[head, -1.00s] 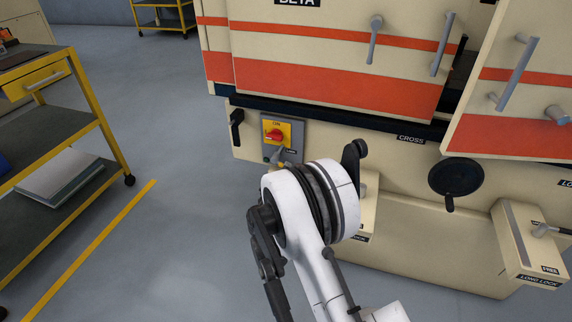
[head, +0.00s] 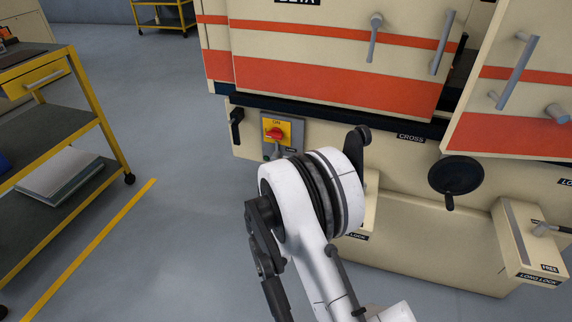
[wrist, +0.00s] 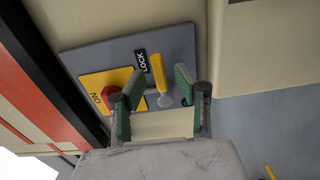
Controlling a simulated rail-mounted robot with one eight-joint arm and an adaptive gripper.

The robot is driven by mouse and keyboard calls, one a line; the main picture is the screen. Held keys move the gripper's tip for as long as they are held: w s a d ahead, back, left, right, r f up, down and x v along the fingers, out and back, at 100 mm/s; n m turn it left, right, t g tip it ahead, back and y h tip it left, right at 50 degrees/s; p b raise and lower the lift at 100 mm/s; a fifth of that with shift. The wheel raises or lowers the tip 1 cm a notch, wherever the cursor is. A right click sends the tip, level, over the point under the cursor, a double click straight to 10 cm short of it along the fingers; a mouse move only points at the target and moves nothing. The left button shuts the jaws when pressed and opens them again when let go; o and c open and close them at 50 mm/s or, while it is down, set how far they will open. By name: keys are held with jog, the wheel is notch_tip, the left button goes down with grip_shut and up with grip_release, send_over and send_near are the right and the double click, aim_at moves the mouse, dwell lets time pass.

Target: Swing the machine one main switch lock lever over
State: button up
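The main switch panel (head: 296,133) is a grey plate low on the machine front, with a red knob (head: 277,133) on a yellow ON plate. It also shows in the wrist view, where the lock lever (wrist: 158,73) has a yellow handle and a round grey pivot beside the black LOCK label (wrist: 141,62). My gripper (wrist: 152,92) is open, its green-padded fingers apart on either side of the lever. In the head view my arm hides the gripper.
A black handle (head: 236,127) sticks out left of the panel. A black-knobbed lever (head: 358,147) and a black handwheel (head: 456,176) stand to the right. A yellow-framed cart (head: 108,140) stands at the left. The floor between cart and machine is clear.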

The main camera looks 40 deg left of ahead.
jog(key=shift+v, duration=2.2)
jog(key=v, duration=0.7)
jog(key=shift+s, duration=0.2)
